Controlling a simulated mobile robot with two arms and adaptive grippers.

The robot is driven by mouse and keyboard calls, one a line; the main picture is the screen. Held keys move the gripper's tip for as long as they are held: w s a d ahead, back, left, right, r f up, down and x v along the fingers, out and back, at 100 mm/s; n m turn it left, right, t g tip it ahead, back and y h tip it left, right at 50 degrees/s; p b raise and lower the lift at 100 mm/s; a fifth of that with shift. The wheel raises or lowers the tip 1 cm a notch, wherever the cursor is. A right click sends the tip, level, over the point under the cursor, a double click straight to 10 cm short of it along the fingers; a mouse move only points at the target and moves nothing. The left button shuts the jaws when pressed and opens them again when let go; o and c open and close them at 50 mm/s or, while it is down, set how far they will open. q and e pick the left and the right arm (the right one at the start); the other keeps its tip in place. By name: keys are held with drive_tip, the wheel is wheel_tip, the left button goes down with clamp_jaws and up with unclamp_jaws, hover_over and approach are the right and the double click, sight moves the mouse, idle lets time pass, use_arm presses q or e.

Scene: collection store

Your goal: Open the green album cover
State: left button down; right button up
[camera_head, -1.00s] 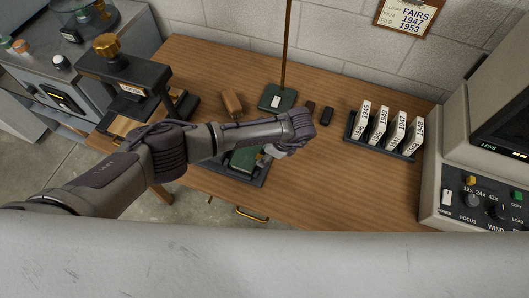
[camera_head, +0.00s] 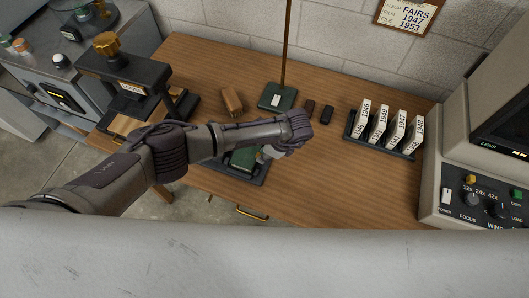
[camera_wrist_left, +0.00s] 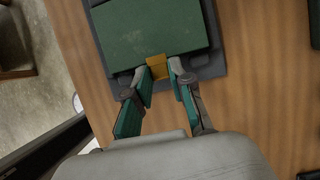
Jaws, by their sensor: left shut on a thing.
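The green album (camera_head: 242,159) lies on a dark grey tray (camera_head: 256,179) at the front of the wooden table, partly hidden under my left arm. In the left wrist view its green cover (camera_wrist_left: 152,28) looks closed and flat, with a small yellow tab (camera_wrist_left: 157,62) at its near edge. My left gripper (camera_wrist_left: 159,71) has its two fingertips on either side of this tab, shut on it. In the head view the left gripper (camera_head: 264,153) is at the album's right edge, its fingertips hard to make out. My right gripper is not in view.
A black press with a brass knob (camera_head: 105,44) stands at the left. A brown block (camera_head: 231,99), a green base (camera_head: 277,97) with a tall rod and small dark blocks sit behind my arm. A rack of labelled cards (camera_head: 384,133) and a film reader (camera_head: 484,160) stand at the right.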

sight(256, 154)
use_arm(q)
drive_tip(key=shift+r, duration=0.1)
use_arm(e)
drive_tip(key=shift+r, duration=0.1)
use_arm(q)
drive_tip(key=shift+w+a+r+h+p, duration=0.1)
drive_tip(key=shift+a+r+h+p, duration=0.1)
drive_tip(key=shift+r+h+p, duration=0.5)
drive_tip(key=shift+a+r+g+h+p, duration=0.3)
drive_tip(key=shift+r+g+h+p, duration=0.15)
drive_tip(key=shift+h, duration=0.25)
drive_tip(key=shift+w+a+r+g+h, duration=0.15)
drive_tip(key=shift+a+r+g+h, duration=0.15)
drive_tip(key=shift+r+h, duration=0.3)
drive_tip(key=shift+w+a+r+g+h+p, duration=0.1)
drive_tip(key=shift+a+r+g+h+p, duration=0.2)
drive_tip(key=shift+h, duration=0.4)
drive_tip(key=shift+w+a+r+g+h, duration=0.1)
drive_tip(key=shift+a+r+h, duration=0.25)
drive_tip(key=shift+h, duration=0.35)
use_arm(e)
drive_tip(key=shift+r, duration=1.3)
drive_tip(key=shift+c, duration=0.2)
